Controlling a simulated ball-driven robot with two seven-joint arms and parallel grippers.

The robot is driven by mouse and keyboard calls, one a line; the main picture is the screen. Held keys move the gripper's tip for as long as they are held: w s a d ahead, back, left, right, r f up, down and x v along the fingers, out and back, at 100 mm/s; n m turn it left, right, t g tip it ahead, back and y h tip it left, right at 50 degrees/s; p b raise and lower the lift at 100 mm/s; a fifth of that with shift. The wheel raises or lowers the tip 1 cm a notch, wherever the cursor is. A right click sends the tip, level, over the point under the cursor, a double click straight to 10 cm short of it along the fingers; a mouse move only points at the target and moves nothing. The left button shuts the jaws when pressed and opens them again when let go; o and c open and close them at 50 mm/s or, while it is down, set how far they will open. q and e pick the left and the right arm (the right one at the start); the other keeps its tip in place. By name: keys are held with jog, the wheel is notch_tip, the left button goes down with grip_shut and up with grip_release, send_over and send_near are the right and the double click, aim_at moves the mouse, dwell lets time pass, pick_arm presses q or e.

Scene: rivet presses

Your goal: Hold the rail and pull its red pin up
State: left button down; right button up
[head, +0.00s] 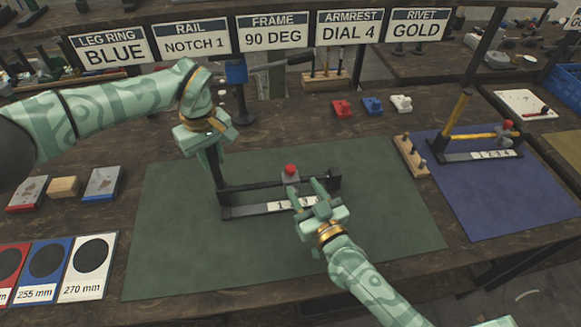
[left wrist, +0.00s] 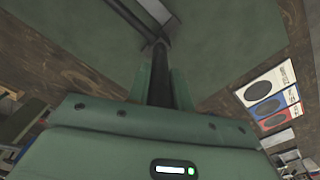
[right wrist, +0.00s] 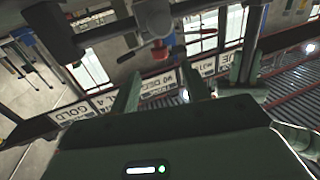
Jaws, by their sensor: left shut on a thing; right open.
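The rail (head: 250,187) is a dark bar above a black base with a white numbered strip, on the green mat. Its red pin (head: 290,169) is a round red knob on a grey slider (head: 291,178). My left gripper (head: 209,152) is shut on the dark upright post at the rail's left end; the post (left wrist: 160,72) shows between its fingers in the left wrist view. My right gripper (head: 304,187) is open and empty, just in front of the slider. In the right wrist view the red pin (right wrist: 160,51) appears beyond and between the fingertips, apart from them.
A wooden peg block (head: 411,156) lies between the mats. Signs (head: 191,39) hang along the back. The front of the green mat (head: 190,260) is clear.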

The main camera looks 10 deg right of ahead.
aim_at(289, 167)
jog(key=x, duration=0.8)
jog(key=shift+w+a, duration=0.1)
grip_shut()
jog(key=shift+a+r, duration=0.1)
jog(key=shift+r, duration=0.95)
